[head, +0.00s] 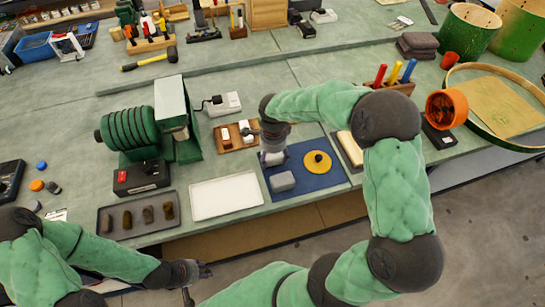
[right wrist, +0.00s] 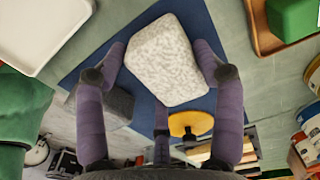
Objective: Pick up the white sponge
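The white sponge (right wrist: 160,62) fills the space between the purple fingers of my right gripper (right wrist: 160,68) in the right wrist view. The fingertips appear to touch its sides. In the head view, the white sponge (head: 271,159) shows just below my right gripper (head: 272,147), over the upper left part of the blue mat (head: 310,184). Whether it is clear of the mat is hard to tell. My left gripper (head: 203,271) is empty, in front of the bench edge, with its fingers apart.
A grey block (head: 282,181) and a yellow disc (head: 317,162) lie on the blue mat. A white tray (head: 226,195) stands to its left. A wooden tray (head: 236,136) with small blocks is behind. A dark tray (head: 139,216) holds several brown pieces.

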